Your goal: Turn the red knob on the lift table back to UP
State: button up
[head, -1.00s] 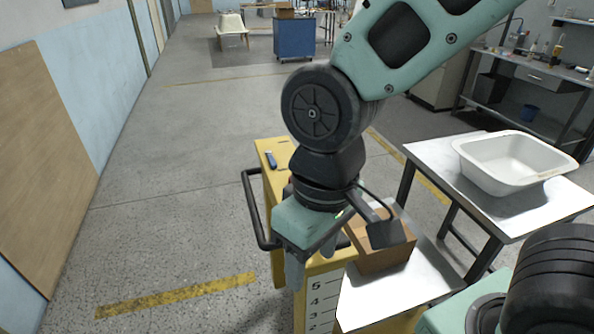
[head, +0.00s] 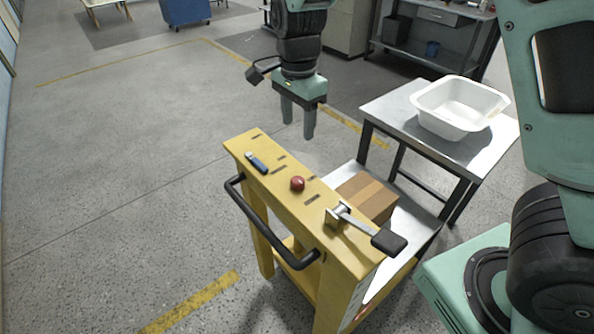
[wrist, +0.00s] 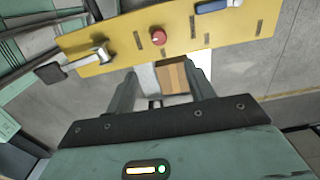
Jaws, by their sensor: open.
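The red knob (head: 297,183) sits on the top panel of the yellow lift table (head: 246,148), between a blue-handled lever and a metal lever with a black pad. In the wrist view the red knob (wrist: 158,36) is on the yellow panel, above and beyond the fingertips, with a pale mark on it. Small dark label marks lie around it, too small to read. My gripper (head: 298,120) is open and empty, pointing down above and behind the panel in the head view. In the wrist view its fingers (wrist: 168,85) are spread and apart from the knob.
The metal lever with a black pad (head: 388,241) juts out at the panel's right end. The blue handle (head: 257,163) lies left of the knob. A black push bar (head: 262,222) runs along the front. A cardboard box (head: 368,194) sits behind the panel. A white tub (head: 460,107) stands on a side table.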

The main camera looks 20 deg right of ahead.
aim_at(298, 180)
notch_tip(298, 180, down, 17)
jog(key=p, duration=0.2)
jog(key=shift+s+p, duration=0.1)
jog(key=shift+p, duration=0.25)
jog(key=shift+r, duration=0.1)
jog(key=c, duration=1)
